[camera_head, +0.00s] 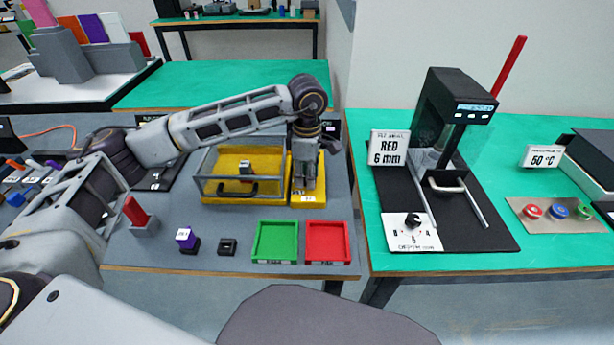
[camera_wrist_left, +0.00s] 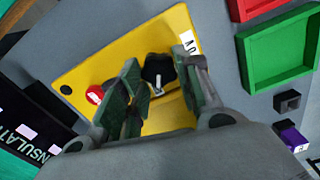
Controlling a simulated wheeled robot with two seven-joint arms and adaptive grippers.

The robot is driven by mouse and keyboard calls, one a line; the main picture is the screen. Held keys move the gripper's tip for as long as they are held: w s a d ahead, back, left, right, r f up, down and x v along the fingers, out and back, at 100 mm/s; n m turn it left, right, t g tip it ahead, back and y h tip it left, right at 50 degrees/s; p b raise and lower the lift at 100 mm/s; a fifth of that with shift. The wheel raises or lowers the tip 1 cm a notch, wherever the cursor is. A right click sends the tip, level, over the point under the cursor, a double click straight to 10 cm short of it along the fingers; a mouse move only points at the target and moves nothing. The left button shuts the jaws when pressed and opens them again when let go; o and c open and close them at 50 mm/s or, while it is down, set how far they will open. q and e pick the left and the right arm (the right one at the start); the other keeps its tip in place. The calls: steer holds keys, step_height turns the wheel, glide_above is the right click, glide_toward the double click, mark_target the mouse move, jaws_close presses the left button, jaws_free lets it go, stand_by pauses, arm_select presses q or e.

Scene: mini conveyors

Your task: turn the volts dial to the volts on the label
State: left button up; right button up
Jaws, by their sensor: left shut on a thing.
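The volts dial (camera_wrist_left: 158,68) is a black knob with a white pointer mark on a yellow panel (camera_wrist_left: 90,65). My left gripper (camera_head: 304,186) reaches down over the yellow panel (camera_head: 312,204) and hides the dial in the head view. In the left wrist view my left gripper (camera_wrist_left: 160,72) has one finger on each side of the knob and is shut on it. A white readout tag (camera_wrist_left: 188,42) beside the dial seems to read 0 V. A purple block (camera_head: 187,239) carries a small white label, too small to read surely. My right gripper is out of view.
A clear-walled yellow box (camera_head: 230,187) with a black handle stands left of the panel. A green tray (camera_head: 275,241) and a red tray (camera_head: 327,242) lie in front, with a black socket (camera_head: 228,247) beside them. A red button (camera_wrist_left: 95,94) sits on the panel.

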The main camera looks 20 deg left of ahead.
arm_select(q)
steer(key=shift+w, duration=0.1)
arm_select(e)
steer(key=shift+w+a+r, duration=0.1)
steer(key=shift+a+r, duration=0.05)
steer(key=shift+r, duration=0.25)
arm_select(q)
steer(key=o, duration=1)
steer(key=shift+o, duration=0.2)
step_height(320, 180, up, 12)
steer(key=shift+r, duration=0.1)
stand_by(0.6)
